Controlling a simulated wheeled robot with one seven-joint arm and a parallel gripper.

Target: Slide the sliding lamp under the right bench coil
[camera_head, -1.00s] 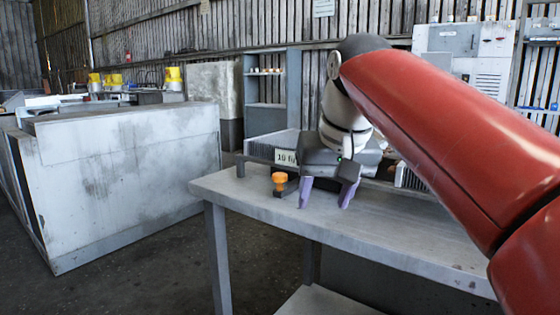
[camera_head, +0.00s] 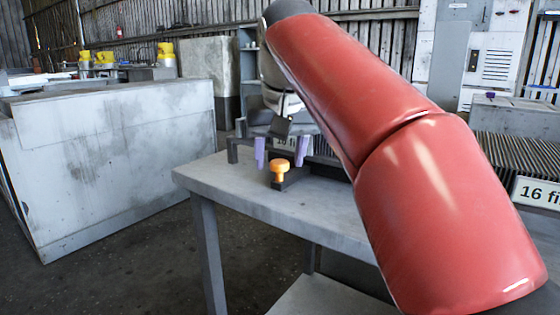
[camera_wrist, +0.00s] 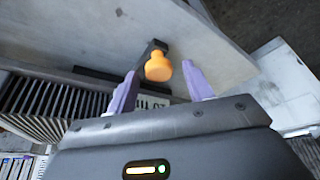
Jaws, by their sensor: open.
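The sliding lamp is an orange knob (camera_head: 279,167) on a dark block, near the left end of the grey bench. In the wrist view the orange knob (camera_wrist: 158,67) shows just past and between my fingertips. My gripper (camera_head: 281,161) has purple fingers, spread apart and empty, one on each side of the knob in the picture. I cannot tell whether they touch it. The right bench coil (camera_head: 510,152) is a finned block at the far right with a "16 fi" label (camera_head: 538,192). My red arm hides the bench between lamp and coil.
Another finned coil (camera_wrist: 45,98) stands behind the lamp, its label (camera_head: 286,143) partly hidden by my gripper. A dark bar (camera_head: 240,148) stands at the bench's left end. A large grey cabinet (camera_head: 115,165) is at left. The bench front (camera_head: 235,190) is clear.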

